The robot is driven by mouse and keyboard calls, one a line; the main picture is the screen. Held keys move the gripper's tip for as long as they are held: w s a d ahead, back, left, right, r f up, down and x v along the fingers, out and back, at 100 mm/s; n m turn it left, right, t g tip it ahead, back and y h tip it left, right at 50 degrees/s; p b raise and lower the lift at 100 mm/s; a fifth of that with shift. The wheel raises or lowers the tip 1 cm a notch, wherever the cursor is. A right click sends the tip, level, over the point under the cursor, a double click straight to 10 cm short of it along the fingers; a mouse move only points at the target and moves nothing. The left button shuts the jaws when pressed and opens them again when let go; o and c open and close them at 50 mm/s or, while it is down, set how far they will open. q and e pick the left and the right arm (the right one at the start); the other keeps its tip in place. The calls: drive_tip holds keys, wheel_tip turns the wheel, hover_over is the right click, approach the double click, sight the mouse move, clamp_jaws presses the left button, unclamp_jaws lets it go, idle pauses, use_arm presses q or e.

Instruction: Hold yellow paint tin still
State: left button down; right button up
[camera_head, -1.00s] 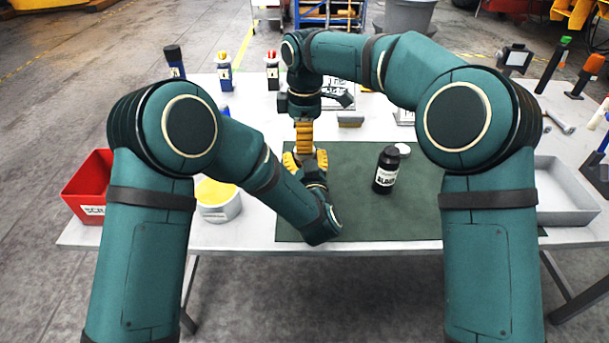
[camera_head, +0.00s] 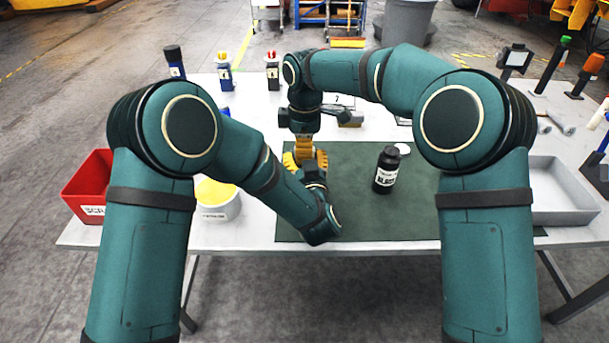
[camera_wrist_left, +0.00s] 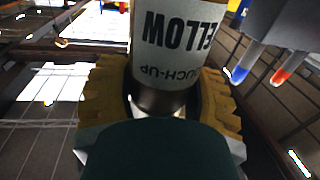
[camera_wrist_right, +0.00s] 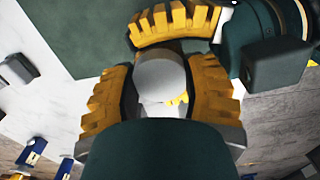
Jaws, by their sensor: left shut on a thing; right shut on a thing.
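The yellow paint tin (camera_wrist_left: 178,45) shows in the left wrist view, with a white label reading YELLOW and TOUCH-UP upside down. My left gripper (camera_head: 305,161) is shut around the tin over the green mat. My right gripper (camera_head: 304,145) points down from directly above and is shut on the tin's round pale-grey top (camera_wrist_right: 160,78), seen between its yellow fingers in the right wrist view. The left gripper's yellow fingers show just beyond it there.
A black bottle (camera_head: 386,171) stands on the green mat (camera_head: 350,215), with a white disc (camera_head: 403,149) behind it. A white tub with yellow contents (camera_head: 216,198) and a red bin (camera_head: 90,188) stand left. A grey tray (camera_head: 562,194) is at the right. The mat's front right is clear.

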drive_tip(key=m, duration=0.2)
drive_tip(key=shift+m, duration=0.4)
drive_tip(key=o, duration=1.3)
drive_tip(key=shift+c, duration=0.2)
drive_tip(key=shift+r, duration=2.3)
